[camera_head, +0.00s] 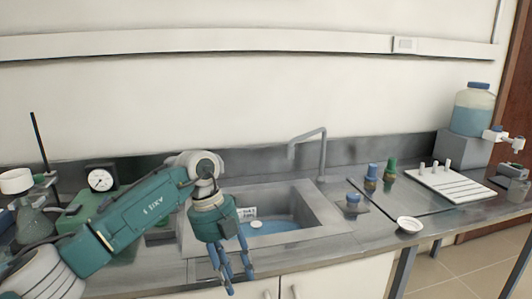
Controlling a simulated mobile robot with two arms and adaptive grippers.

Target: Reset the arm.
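My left arm (130,222), green and white, comes in from the lower left and reaches toward the middle of the counter. Its gripper (238,283) hangs fingers down in front of the sink's front edge, over the cabinet fronts. The two blue fingers are apart, with nothing visible between them. My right gripper is not in view.
The sink (308,207) with a faucet (322,155) is just behind the gripper. A flask (35,222) and a dial gauge (101,179) stand left. A white dish (409,225), small bottles (389,169), a white rack (450,187) and a large jug (474,112) stand right.

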